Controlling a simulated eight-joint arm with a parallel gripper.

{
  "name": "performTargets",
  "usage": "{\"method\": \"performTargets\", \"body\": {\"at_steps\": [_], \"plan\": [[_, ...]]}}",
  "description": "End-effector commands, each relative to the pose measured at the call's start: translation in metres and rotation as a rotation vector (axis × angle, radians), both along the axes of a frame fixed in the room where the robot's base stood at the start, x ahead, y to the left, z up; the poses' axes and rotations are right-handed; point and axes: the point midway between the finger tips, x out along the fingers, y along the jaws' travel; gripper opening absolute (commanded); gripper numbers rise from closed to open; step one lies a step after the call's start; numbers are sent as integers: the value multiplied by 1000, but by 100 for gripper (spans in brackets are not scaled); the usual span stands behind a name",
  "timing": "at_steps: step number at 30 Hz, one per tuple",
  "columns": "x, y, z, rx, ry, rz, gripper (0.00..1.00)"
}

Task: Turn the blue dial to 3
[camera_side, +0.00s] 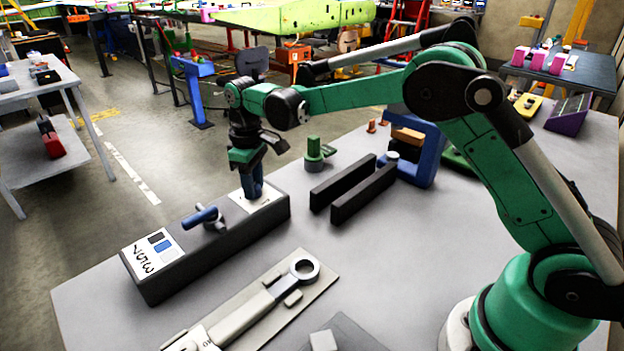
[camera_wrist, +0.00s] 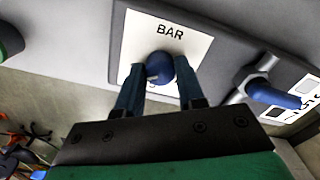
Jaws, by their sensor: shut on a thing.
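The blue dial (camera_wrist: 159,66) is a round knob on a white plate marked BAR (camera_wrist: 188,44), at one end of a long dark box (camera_side: 215,255). In the wrist view my gripper (camera_wrist: 160,75) has its two dark blue fingers on either side of the dial, shut on it. In the side view my gripper (camera_side: 252,188) points down at the box's right end, and its fingers hide the dial. Most of the dial's scale is hidden by the dial and fingers, so its setting cannot be read.
A blue lever (camera_side: 200,216) stands on the same box, close beside my gripper; it also shows in the wrist view (camera_wrist: 275,95). Two black bars (camera_side: 350,190) and a green knob (camera_side: 314,150) stand to the right. A wrench-like tool (camera_side: 262,300) lies in front.

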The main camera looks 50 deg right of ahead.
Motion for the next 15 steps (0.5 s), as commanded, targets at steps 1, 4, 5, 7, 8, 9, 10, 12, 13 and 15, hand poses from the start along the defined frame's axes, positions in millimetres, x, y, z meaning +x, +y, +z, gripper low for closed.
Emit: {"method": "performTargets", "body": {"at_steps": [1, 4, 5, 7, 8, 9, 10, 12, 13, 15], "plan": [[0, 0, 1, 0, 1, -21, 0], [0, 0, 1, 0, 1, -57, 0], [0, 0, 1, 0, 1, -65, 0], [0, 0, 1, 0, 1, -82, 0], [0, 0, 1, 0, 1, -87, 0], [0, 0, 1, 0, 1, -93, 0], [0, 0, 1, 0, 1, -96, 0], [0, 0, 1, 0, 1, -101, 0], [0, 0, 1, 0, 1, -103, 0], [0, 0, 1, 0, 1, -105, 0]]}}
